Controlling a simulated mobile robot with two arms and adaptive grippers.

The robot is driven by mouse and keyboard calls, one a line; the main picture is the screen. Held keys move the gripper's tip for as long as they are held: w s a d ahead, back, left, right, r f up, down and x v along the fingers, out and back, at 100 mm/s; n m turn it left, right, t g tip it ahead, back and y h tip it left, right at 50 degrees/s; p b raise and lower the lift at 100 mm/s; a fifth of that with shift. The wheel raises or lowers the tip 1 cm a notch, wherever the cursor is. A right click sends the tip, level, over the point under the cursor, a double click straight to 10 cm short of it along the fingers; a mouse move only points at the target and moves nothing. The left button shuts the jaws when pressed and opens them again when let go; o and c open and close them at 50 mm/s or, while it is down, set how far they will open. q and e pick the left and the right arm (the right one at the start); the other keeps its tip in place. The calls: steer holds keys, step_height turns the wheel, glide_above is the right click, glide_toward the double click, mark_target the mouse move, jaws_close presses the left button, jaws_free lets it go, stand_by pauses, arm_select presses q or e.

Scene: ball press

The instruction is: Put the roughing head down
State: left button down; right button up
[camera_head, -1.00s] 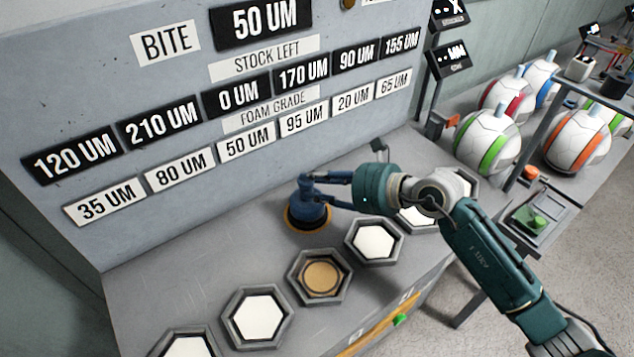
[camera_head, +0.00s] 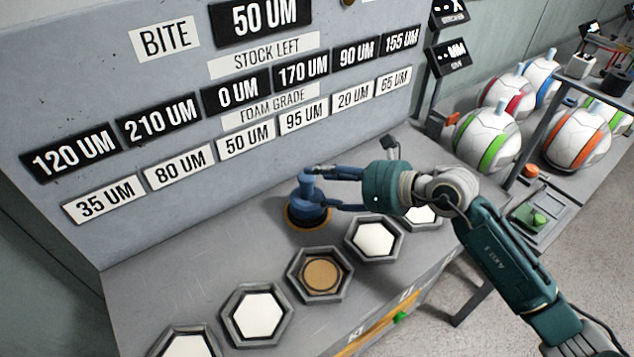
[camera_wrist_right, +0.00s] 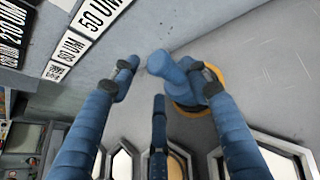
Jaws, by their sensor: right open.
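The roughing head (camera_head: 308,208) is a blue knobbed tool with an orange-tan rim at its base. It stands upright on the grey bench top (camera_head: 225,240), behind the hexagonal trays. It also shows in the right wrist view (camera_wrist_right: 163,65), where its knob lies between the fingers. My right gripper (camera_head: 322,188) is open, with its blue fingers spread around the head's upper part. In the right wrist view the right-hand finger overlaps the head's base; I cannot tell whether it touches. My left gripper is not in view.
Several hexagonal trays line the bench front; one holds a tan disc (camera_head: 321,275), the others white pads such as this pad (camera_head: 259,317). A wall panel (camera_head: 60,130) with number labels stands behind. White balls with coloured bands, including a green-banded ball (camera_head: 487,139), sit at right.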

steer(key=b+v, duration=0.2)
steer(key=v, duration=0.8)
